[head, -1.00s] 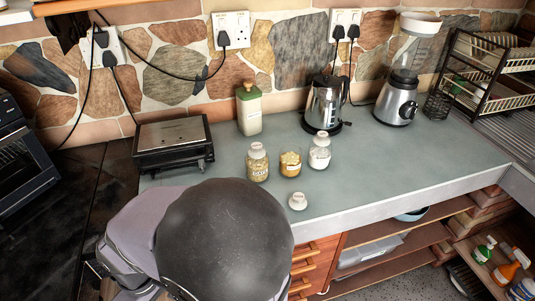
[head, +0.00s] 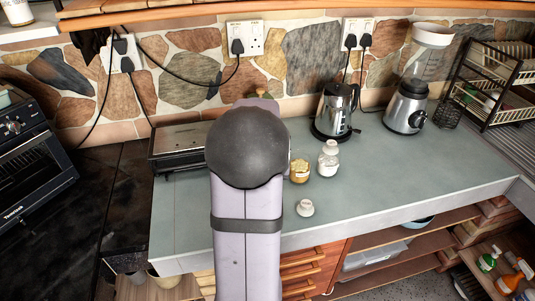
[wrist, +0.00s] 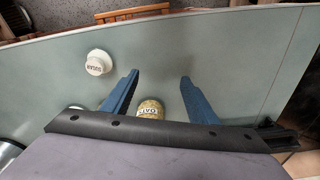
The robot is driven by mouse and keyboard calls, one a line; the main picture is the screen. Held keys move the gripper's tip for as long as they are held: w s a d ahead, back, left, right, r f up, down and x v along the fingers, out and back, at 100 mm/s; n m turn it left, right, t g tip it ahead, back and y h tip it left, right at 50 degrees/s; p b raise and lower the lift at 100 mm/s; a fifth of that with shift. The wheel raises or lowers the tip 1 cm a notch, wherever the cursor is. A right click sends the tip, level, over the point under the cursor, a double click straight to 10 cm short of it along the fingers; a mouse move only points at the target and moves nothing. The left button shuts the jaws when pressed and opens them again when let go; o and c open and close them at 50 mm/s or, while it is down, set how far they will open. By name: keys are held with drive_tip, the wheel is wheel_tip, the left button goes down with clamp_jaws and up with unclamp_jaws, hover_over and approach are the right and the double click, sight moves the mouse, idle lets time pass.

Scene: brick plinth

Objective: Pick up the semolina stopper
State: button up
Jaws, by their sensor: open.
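A loose white stopper (head: 305,208) stands on the counter near its front edge. In the wrist view the stopper (wrist: 97,62) is left of my gripper (wrist: 159,77), apart from it, with dark lettering too small to read surely. My gripper is open, its two blue fingers apart with nothing held between them. The top of the oats jar (wrist: 150,109) shows between the fingers, lower in the wrist view. In the head view my arm hides my gripper and the oats jar. An open jar with yellow contents (head: 300,171) stands behind the stopper.
A white-stoppered jar (head: 328,158) stands right of the yellow jar. A kettle (head: 334,112) and a blender (head: 407,105) stand farther back. A grill (head: 178,148) is at the left. The counter (head: 400,180) right of the stopper is clear.

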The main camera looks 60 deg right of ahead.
drive_tip(key=w+d+r+t+h, duration=0.2)
drive_tip(key=w+d+r, duration=0.3)
drive_tip(key=d+r, duration=0.55)
drive_tip(key=shift+n+h, duration=0.3)
drive_tip(key=shift+a+p+x, duration=0.15)
drive_tip(key=shift+p+x, duration=0.7)
drive_tip(key=shift+x, duration=0.85)
drive_tip(key=shift+a+p+x, duration=0.15)
drive_tip(key=shift+p+x, duration=0.7)
drive_tip(key=shift+x, duration=0.9)
drive_tip(key=shift+s+f, duration=0.15)
drive_tip(key=c, duration=1.1)
